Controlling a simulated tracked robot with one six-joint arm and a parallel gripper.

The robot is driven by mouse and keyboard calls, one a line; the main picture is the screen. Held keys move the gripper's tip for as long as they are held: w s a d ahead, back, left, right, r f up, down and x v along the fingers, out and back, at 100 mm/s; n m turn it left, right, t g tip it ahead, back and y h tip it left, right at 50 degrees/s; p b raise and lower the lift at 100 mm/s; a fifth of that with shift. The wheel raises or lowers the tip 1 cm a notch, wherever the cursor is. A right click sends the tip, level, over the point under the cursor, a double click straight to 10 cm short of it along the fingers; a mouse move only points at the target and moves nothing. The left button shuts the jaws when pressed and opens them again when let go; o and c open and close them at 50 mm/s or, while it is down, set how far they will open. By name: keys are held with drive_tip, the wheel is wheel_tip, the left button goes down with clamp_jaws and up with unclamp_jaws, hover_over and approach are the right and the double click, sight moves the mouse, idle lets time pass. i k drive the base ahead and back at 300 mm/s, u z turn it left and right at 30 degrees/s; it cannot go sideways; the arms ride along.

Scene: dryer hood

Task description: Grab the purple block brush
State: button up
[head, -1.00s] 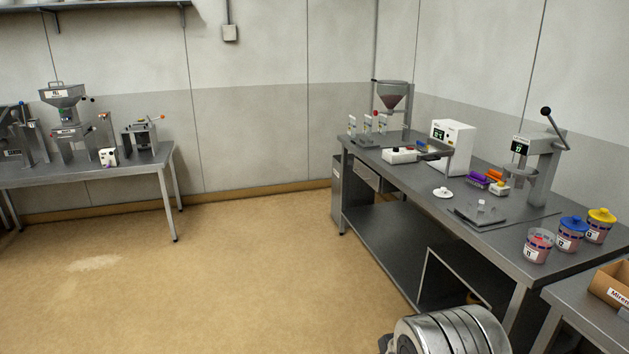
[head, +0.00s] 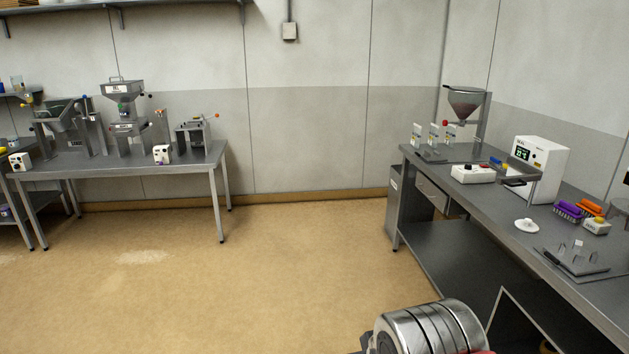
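A purple block brush (head: 567,211) lies on the right-hand steel bench (head: 470,203), toward the right side of the head view. An orange block of similar shape (head: 591,207) lies close beside it, just to its right. The purple brush looks free, with nothing holding it. My gripper is not in view. Only a ribbed metal part of my own body shows at the bottom edge, well apart from the brush.
Near the brush are a small white box with a yellow knob (head: 596,226), a white lidded dish (head: 526,225), a dark plate (head: 572,262) and a white display unit (head: 540,166). Open floor (head: 270,270) lies left of this bench. Another bench (head: 195,165) with machines stands at left.

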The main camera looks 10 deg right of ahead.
sight(572, 212)
drive_tip(key=u, duration=0.15)
drive_tip(key=i, duration=2.2)
drive_tip(key=z, duration=0.55)
drive_tip(key=i, duration=0.6)
drive_tip(key=z, duration=1.2)
drive_tip(key=i, duration=0.95)
drive_tip(key=z, duration=0.6)
